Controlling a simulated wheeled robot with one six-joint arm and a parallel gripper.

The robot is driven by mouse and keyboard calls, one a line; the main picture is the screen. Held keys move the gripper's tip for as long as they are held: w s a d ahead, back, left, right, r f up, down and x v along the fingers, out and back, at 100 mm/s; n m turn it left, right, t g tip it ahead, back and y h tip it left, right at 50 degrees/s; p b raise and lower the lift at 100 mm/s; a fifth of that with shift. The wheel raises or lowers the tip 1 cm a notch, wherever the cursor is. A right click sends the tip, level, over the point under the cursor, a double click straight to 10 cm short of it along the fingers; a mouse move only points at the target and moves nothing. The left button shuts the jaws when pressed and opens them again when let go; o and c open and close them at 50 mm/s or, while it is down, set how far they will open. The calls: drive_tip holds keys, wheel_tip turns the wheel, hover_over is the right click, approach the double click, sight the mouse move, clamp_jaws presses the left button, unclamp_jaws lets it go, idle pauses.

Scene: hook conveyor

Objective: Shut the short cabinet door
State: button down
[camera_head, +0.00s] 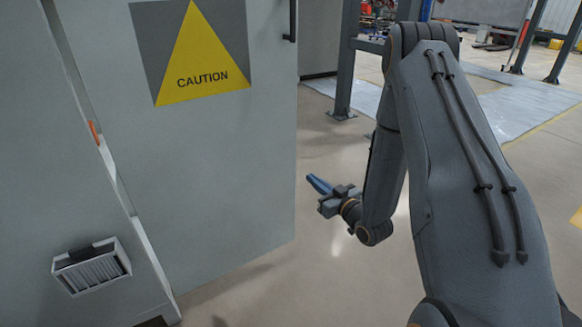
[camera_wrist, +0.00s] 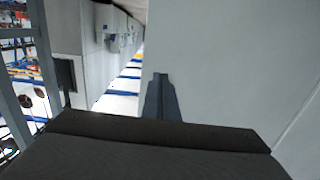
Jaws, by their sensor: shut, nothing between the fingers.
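The cabinet door (camera_head: 215,170) is a grey panel with a yellow caution triangle (camera_head: 207,65) and a dark handle (camera_head: 291,20) near its upper right edge. It stands open, swung out from the grey cabinet body (camera_head: 60,190), with a gap along the hinge side. My gripper (camera_head: 316,182) is shut and empty, just right of the door's free edge in the head view. In the wrist view my gripper (camera_wrist: 160,85) points along a large pale grey surface, which looks like the door (camera_wrist: 220,60). I cannot tell whether they touch.
A vent (camera_head: 92,267) sits low on the cabinet body. A grey-blue post (camera_head: 345,60) stands on the floor behind my gripper. The shiny floor (camera_head: 330,250) below my gripper is clear. Shelving (camera_wrist: 25,60) shows at the left in the wrist view.

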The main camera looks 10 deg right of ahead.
sight(286, 157)
drive_tip(key=x, duration=1.3)
drive_tip(key=shift+w+a+r+b, duration=0.2)
drive_tip(key=shift+w+b, duration=0.1)
drive_tip(key=shift+w, duration=0.1)
